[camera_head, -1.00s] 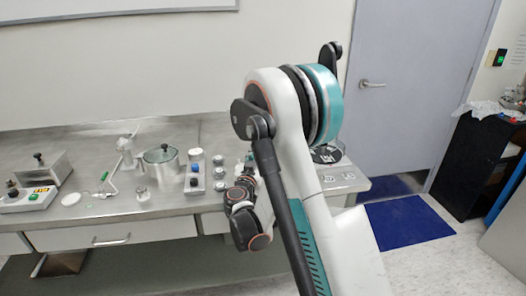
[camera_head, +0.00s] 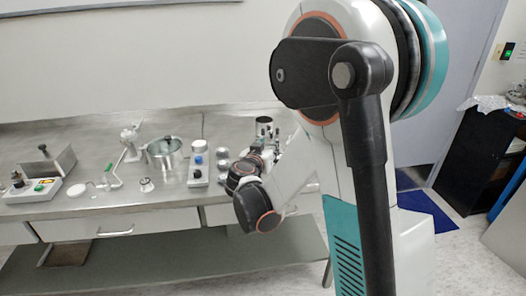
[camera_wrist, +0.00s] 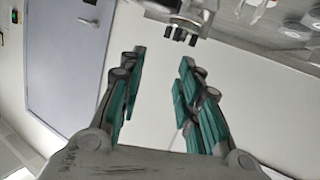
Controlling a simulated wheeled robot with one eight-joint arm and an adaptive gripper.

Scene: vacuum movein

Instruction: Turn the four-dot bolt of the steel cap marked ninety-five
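My gripper (camera_wrist: 162,60) is open and empty in the wrist view, its two teal-padded fingers well apart with pale wall showing between them. A metal fixture with short dark prongs (camera_wrist: 180,28) is beyond the fingertips at the top of that view, apart from them. I cannot tell whether it is the steel cap. No ninety-five mark or four-dot bolt is readable in either view. In the head view, my arm covers the right part of the bench and my gripper cannot be made out clearly.
The steel bench (camera_head: 75,203) carries a lidded pot (camera_head: 165,151), a switch box with coloured knobs (camera_head: 198,170), a box with a green button (camera_head: 40,190), a white disc (camera_head: 77,190) and a green-handled tool (camera_head: 116,172). A door (camera_wrist: 68,65) shows left in the wrist view.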

